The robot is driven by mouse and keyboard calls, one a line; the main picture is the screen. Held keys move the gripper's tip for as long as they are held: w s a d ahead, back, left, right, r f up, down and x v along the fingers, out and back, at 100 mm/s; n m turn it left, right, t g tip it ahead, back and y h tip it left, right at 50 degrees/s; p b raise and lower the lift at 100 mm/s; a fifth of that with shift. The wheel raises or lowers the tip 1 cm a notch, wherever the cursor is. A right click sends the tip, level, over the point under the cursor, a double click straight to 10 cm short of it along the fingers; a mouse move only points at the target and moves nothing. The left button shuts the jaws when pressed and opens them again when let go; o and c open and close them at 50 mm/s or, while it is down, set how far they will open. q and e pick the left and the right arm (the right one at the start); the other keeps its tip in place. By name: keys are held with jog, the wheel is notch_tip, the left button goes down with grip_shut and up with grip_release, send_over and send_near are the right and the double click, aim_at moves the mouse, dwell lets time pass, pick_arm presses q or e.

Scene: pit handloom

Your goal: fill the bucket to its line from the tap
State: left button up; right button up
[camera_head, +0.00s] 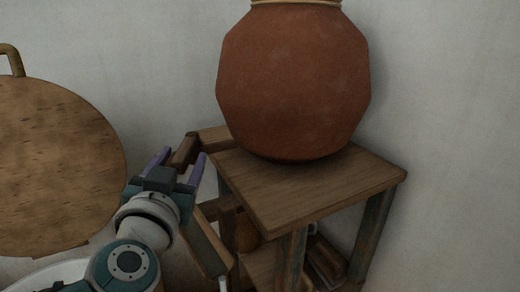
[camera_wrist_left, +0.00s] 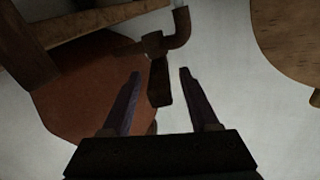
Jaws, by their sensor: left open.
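A large reddish clay pot (camera_head: 293,85) stands on a wooden stand (camera_head: 315,190); it also shows in the left wrist view (camera_wrist_left: 80,95). A dark brown tap (camera_wrist_left: 155,45) with a curved spout shows in the left wrist view. Its straight handle-like piece (camera_wrist_left: 160,85) lies between my open left gripper's (camera_wrist_left: 160,72) fingers, with gaps on both sides. In the head view, my left gripper (camera_head: 183,153) is at the stand's left side, around a brown piece (camera_head: 184,152), probably the tap. I cannot make out a bucket or fill line for sure. My right gripper is out of view.
A big round brown disc (camera_head: 50,165) with a handle is at the left against the pale wall. A pale curved rim (camera_head: 45,274) is at the lower left, mostly cut off. Brown objects (camera_head: 327,260) sit under the stand's top. Wooden rails (camera_head: 208,240) lie close to my left gripper.

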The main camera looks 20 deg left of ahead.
pick_arm(q)
grip_shut()
dwell(0.3)
dwell(1.1)
